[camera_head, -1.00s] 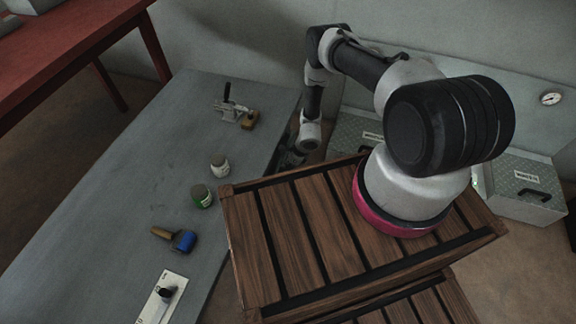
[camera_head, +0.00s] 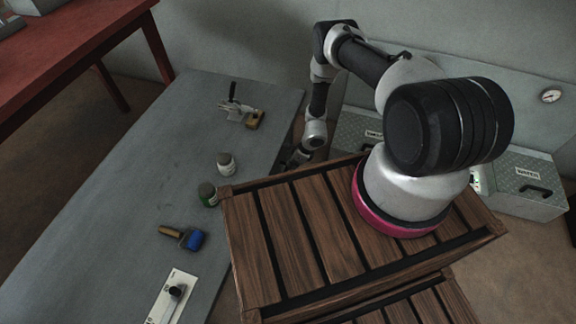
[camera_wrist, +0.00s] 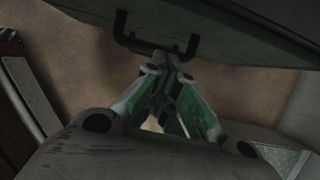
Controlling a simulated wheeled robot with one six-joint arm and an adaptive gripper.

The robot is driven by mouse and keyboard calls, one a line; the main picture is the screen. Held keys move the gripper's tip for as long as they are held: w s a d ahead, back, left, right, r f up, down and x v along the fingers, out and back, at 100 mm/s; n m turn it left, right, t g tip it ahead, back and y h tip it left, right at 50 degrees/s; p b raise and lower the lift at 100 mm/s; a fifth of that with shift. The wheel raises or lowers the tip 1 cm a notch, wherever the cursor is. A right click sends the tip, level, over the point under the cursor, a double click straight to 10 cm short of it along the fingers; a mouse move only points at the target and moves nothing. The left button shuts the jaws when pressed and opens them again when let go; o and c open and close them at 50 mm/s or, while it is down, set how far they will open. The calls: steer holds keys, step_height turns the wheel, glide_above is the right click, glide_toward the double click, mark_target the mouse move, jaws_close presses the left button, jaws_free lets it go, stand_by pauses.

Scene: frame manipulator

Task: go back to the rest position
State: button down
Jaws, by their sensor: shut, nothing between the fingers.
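My gripper (camera_head: 299,157) hangs low beside the right edge of the grey table (camera_head: 130,190), partly dark and small in the head view. In the wrist view my gripper (camera_wrist: 168,68) has its fingers together, with nothing between them. A dark surface with a black handle (camera_wrist: 155,42) shows beyond the fingertips there.
On the table are a clamp (camera_head: 238,114), a white jar (camera_head: 226,163), a green jar (camera_head: 207,195), a blue roller (camera_head: 194,240) and a white plate with a black knob (camera_head: 163,304). Grey metal cases (camera_head: 528,185) stand behind my arm. A red table (camera_head: 65,48) is at upper left.

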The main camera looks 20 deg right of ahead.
steer(key=v, duration=0.8)
steer(key=shift+w+r, duration=0.2)
steer(key=shift+r, duration=0.2)
steer(key=s+a+r+n+g+y, duration=0.3)
steer(key=s+r+n, duration=0.3)
steer(key=s+r, duration=0.2)
steer(key=s+d+r+n+g, duration=0.15)
steer(key=r+n, duration=0.25)
steer(key=r, duration=0.7)
steer(key=s+d+r+n+g+h, duration=0.15)
steer(key=r+n, duration=0.25)
steer(key=r, duration=0.7)
steer(key=s+d+r+n, duration=0.2)
steer(key=d+r+n, duration=0.15)
steer(key=r, duration=0.75)
steer(key=s+d+r+n+t+h, duration=0.1)
steer(key=s+r, duration=0.3)
steer(key=r, duration=0.5)
steer(key=s+d+r+n+t+h, duration=0.2)
steer(key=s+d+r+n+t, duration=0.1)
steer(key=r, duration=0.6)
steer(key=s+d+r+n+t+h, duration=0.2)
steer(key=s+r, duration=0.4)
steer(key=r, duration=0.4)
steer(key=shift+s+n+t, duration=0.15)
steer(key=shift+n+t, duration=0.6)
steer(key=shift+t, duration=0.05)
